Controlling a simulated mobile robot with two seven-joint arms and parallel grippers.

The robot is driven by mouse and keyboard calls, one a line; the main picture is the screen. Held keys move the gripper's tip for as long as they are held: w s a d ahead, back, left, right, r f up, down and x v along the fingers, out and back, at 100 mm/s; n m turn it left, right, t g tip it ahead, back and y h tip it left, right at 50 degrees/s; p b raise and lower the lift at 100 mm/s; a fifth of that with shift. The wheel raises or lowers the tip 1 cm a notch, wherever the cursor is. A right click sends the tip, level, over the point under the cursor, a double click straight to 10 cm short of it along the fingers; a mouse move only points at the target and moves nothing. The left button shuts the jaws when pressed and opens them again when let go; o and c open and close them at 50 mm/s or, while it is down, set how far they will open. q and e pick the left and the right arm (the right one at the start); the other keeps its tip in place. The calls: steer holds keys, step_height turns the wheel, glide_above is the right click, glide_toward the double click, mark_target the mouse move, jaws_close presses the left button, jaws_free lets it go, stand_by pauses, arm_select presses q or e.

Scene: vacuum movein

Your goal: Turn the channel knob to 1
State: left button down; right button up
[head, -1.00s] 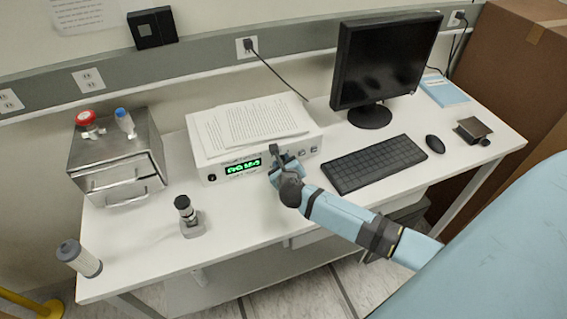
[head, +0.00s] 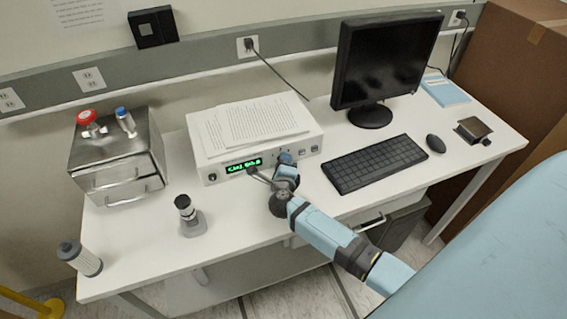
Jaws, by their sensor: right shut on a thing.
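The white device (head: 311,140) stands on the desk with a lit green display (head: 244,166) on its front. The display characters are too small to read surely. My right gripper (head: 262,175) is at the device's front, just right of and below the display, shut on what seems to be the channel knob. The gripper hides that knob, so its pointer cannot be seen. A small dark knob (head: 212,178) shows at the left end of the front, and small square buttons (head: 308,150) at the right end. My left gripper is not in view.
Papers (head: 250,125) lie on the device. A metal drawer box (head: 115,160) with two capped items is at left. A small grey stand (head: 190,217) and a canister (head: 80,258) are near the front left. A keyboard (head: 375,163), monitor (head: 387,60) and mouse (head: 435,144) are at right.

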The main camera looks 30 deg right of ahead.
stand_by(0.5)
steer(key=o, duration=0.9)
